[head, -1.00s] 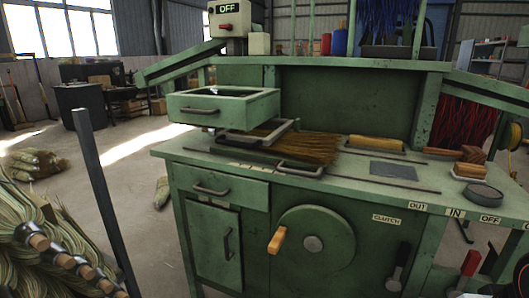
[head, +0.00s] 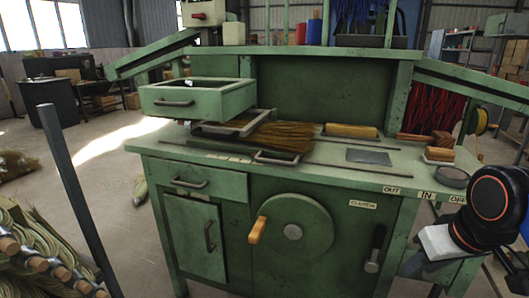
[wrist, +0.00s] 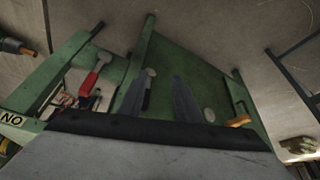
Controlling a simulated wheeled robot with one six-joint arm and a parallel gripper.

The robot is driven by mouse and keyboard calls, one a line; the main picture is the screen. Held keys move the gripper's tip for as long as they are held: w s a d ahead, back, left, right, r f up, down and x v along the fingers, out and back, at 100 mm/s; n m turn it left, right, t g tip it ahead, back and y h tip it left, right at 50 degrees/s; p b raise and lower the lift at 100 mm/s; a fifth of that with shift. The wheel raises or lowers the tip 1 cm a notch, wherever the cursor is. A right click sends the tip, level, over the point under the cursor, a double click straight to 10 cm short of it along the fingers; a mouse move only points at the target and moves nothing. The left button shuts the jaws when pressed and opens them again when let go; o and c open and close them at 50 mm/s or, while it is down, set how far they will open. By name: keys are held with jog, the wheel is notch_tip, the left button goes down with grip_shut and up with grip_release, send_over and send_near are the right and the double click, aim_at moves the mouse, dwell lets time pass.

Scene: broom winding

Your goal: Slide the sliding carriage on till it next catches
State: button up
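The sliding carriage appears to be the grey metal frame (head: 247,129) on the bench top, under the raised green drawer box and around the straw bristles (head: 278,138). A grey bar handle (head: 276,158) sits at the front of the bristles; I cannot tell if it belongs to the carriage. My gripper (wrist: 160,76) shows in the wrist view with its two grey fingers apart and nothing between them. It points at the green front of the bench, away from the carriage.
The green drawer box (head: 198,98) overhangs the bench top's left part. The bench front carries a wheel with an orange crank handle (head: 257,230) and a clutch lever (head: 376,248). A red-handled lever (wrist: 89,84) shows in the wrist view. A dark post (head: 78,200) stands at left.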

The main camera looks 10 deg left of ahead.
jog(key=w+a+r+n+y, duration=0.1)
jog(key=w+a+r+n, duration=0.3)
jog(key=w+a+r, duration=0.3)
jog(key=w+a+r+n+y, duration=0.1)
jog(key=w+a+r+n, duration=0.2)
jog(key=w+a+r, duration=0.5)
jog(key=n+g+y, duration=0.1)
jog(key=n+g, duration=0.1)
jog(key=n, duration=0.5)
send_near(276, 161)
jog(key=x, duration=0.7)
jog(key=shift+w+a+f, duration=0.25)
jog(key=shift+w+a, duration=0.05)
jog(key=shift+a, duration=0.05)
jog(key=shift+c, duration=0.7)
grip_shut()
